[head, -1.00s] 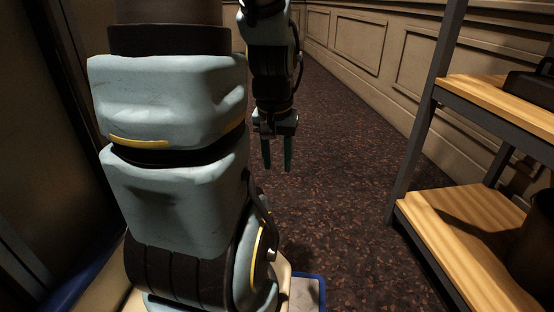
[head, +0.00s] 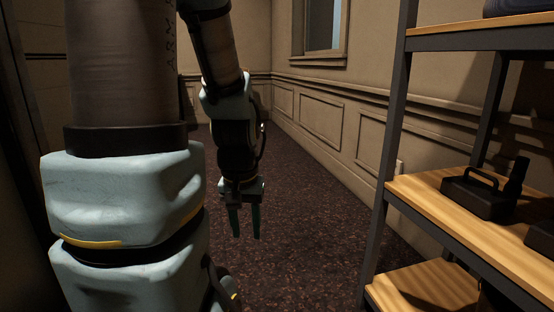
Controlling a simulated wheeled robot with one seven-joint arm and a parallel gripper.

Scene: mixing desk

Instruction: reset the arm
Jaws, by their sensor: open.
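My gripper (head: 245,222) hangs from my arm near the middle of the head view, with its two green fingers pointing down. The fingers are apart with nothing between them. It is over the dark carpet (head: 300,260), to the left of the shelf unit and clear of it. My own arm links fill much of the left side of the view and hide what is behind them.
A shelf unit (head: 388,150) with a dark metal frame and wooden boards stands on the right. A black box with a handle (head: 482,195) sits on its middle board. A panelled wall (head: 320,115) with a window (head: 322,25) is behind. Carpet between is free.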

